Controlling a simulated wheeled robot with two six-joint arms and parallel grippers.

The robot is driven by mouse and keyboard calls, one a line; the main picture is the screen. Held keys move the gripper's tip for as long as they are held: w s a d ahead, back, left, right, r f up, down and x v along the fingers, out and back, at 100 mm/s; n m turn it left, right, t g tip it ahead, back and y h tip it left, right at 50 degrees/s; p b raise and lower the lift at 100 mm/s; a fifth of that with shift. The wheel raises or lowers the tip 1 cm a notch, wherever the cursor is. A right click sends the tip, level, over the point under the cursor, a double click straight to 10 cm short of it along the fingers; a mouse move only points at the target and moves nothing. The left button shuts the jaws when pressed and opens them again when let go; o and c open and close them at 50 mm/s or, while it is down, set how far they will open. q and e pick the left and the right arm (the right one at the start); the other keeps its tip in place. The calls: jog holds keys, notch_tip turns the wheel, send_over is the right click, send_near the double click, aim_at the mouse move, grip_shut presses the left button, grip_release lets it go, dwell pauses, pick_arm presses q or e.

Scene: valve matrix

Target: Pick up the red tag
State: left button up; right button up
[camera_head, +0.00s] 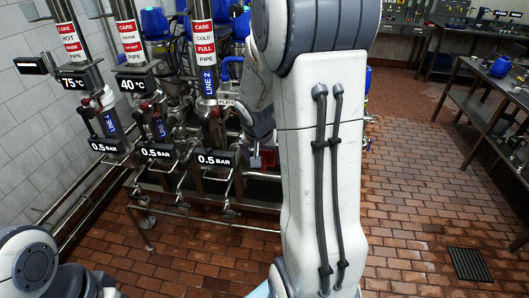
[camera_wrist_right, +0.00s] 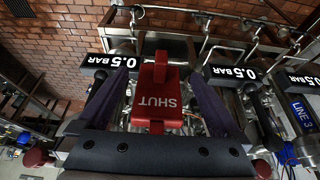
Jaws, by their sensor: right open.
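The red tag (camera_wrist_right: 158,95) shows in the middle of the right wrist view, with white letters reading SHUT upside down. My right gripper (camera_wrist_right: 153,78) is open, with one dark finger on each side of the tag. Gaps show between the tag and both fingers, and I see no contact. In the head view, my right arm hides much of the right gripper (camera_head: 262,150). A small red patch there looks like the tag (camera_head: 254,162). My left gripper is out of view; only my left arm's links show at the lower left.
Black 0.5 BAR plates (camera_head: 215,159) and valve pipes stand close left of the right gripper. A metal rail (camera_head: 210,205) runs below them. Red brick-tiled floor (camera_head: 410,200) lies open at the right, with a steel table (camera_head: 490,85) beyond.

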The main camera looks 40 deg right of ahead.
aim_at(264, 160)
jog(key=shift+x, duration=1.6)
jog(key=c, duration=1.5)
jog(key=shift+c, duration=0.2)
jog(key=shift+r, duration=0.2)
